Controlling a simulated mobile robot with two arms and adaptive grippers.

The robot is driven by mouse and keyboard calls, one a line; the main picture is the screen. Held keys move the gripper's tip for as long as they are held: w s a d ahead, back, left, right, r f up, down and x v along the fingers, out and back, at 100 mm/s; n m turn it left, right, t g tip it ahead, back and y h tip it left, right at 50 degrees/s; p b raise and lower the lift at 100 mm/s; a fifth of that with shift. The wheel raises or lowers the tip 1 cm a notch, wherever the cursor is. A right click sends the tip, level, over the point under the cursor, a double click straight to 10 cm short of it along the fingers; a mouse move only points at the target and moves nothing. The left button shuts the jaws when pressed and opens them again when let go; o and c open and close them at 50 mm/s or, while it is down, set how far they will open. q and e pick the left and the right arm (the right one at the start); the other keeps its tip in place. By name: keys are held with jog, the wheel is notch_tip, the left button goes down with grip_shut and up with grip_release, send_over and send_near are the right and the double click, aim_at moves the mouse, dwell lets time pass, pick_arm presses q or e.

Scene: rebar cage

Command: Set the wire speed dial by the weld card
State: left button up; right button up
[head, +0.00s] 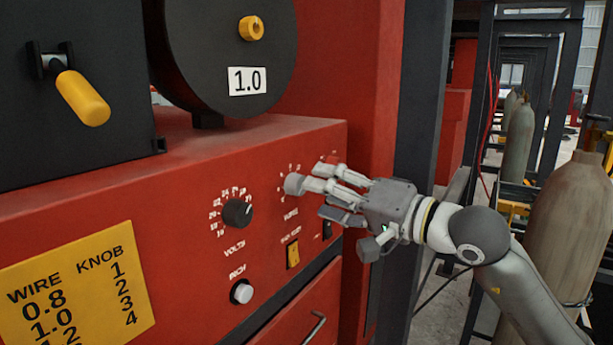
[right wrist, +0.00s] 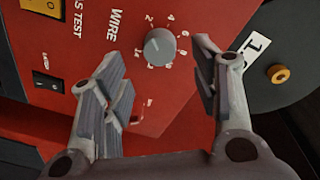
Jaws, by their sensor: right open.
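The wire speed dial is a grey knob (right wrist: 160,47) marked WIRE on the red panel, with white numbers around it; I cannot tell clearly where it points. It also shows in the head view (head: 293,184), beside my fingertips. My right gripper (head: 328,192) is open in front of it; in the right wrist view its fingers (right wrist: 165,85) stand apart on either side below the knob, with no visible contact. The yellow weld card (head: 75,288) lists WIRE 0.8, 1.0 and a partly cut-off row, and KNOB 1 to 4. My left gripper is not in view.
The black wire spool (head: 225,50) carries a 1.0 label (head: 247,81). A black VOLTS knob (head: 237,212), a white INCH button (head: 241,292) and a yellow switch (head: 293,254) sit near the dial. Gas cylinders (head: 570,220) stand at the right.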

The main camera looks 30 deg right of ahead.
aim_at(296, 185)
jog(key=shift+p+x, duration=1.45)
jog(key=shift+x, duration=1)
jog(key=c, duration=1)
jog(key=shift+c, duration=0.2)
